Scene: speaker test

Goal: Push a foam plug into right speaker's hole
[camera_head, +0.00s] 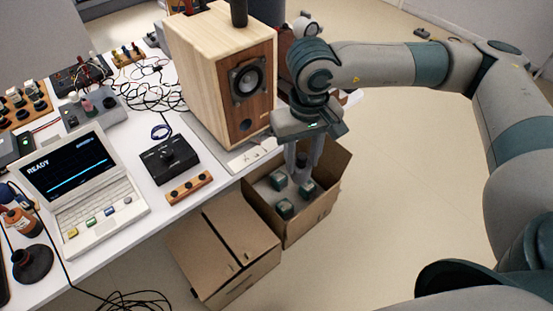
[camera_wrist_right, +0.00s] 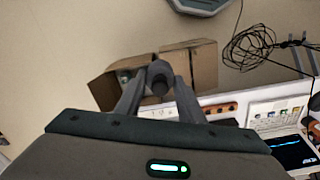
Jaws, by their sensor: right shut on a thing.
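A wooden speaker (camera_head: 209,75) stands at the right end of the table. Its front has a driver cone (camera_head: 247,79) and a small dark round hole (camera_head: 246,125) below it; the hole looks empty. My right gripper (camera_head: 302,160) points down over an open cardboard box, to the right of the speaker and apart from it. In the right wrist view its fingers are shut on a dark grey cylindrical foam plug (camera_wrist_right: 160,77). In the head view I cannot make out the plug clearly. My left gripper is not in view.
The open box (camera_head: 325,200) on the floor holds several dark green blocks (camera_head: 284,209). A closed carton (camera_head: 222,250) stands beside it. A dark cylinder (camera_head: 239,12) stands on the speaker. A laptop (camera_head: 80,185), black control box (camera_head: 169,158) and cables crowd the table.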

